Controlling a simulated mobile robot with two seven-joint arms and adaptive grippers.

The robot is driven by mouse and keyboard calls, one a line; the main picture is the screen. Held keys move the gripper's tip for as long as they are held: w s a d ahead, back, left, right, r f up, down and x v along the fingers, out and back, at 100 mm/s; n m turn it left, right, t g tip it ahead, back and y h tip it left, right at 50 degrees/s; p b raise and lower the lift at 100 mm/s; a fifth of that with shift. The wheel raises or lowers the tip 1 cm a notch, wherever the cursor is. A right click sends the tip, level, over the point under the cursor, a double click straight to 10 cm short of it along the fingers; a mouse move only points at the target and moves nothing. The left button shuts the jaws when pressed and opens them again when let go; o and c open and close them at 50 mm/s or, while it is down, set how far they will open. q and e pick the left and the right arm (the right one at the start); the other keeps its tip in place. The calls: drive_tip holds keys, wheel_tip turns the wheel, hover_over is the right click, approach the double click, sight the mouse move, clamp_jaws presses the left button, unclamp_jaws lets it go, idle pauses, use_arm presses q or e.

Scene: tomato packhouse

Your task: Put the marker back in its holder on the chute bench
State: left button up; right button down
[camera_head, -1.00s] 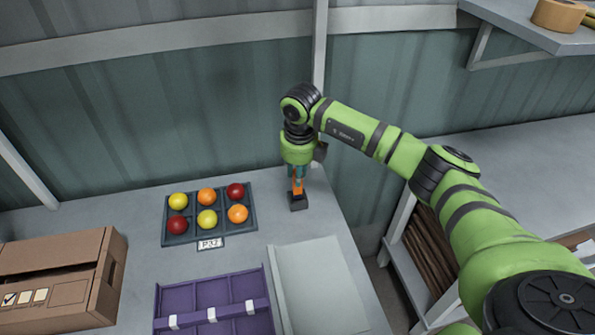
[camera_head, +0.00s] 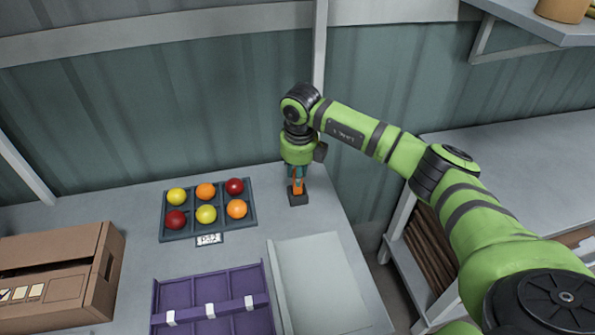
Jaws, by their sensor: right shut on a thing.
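My right gripper (camera_head: 296,178) points down at the back right of the chute bench (camera_head: 236,257). It is shut on a small orange thing, which looks like the marker (camera_head: 298,187). The marker is upright, with its lower end at the small dark holder block (camera_head: 298,199) on the bench. I cannot tell how deep it sits in the holder; the fingers hide its upper part. My left gripper is not in view.
A dark tray (camera_head: 248,222) with several red, orange and yellow tomatoes lies left of the gripper. A purple divided tray (camera_head: 262,280), a pale sloping panel (camera_head: 320,280) and a cardboard box (camera_head: 105,275) are nearer. The wall (camera_head: 220,115) stands close behind.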

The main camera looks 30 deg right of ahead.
drive_tip(key=shift+f, duration=0.3)
drive_tip(key=c, duration=1)
unclamp_jaws()
drive_tip(key=shift+c, duration=1.4)
drive_tip(key=shift+r, duration=0.1)
drive_tip(key=shift+r+p, duration=2.1)
drive_tip(key=shift+r, duration=1.4)
drive_tip(key=shift+f, duration=0.1)
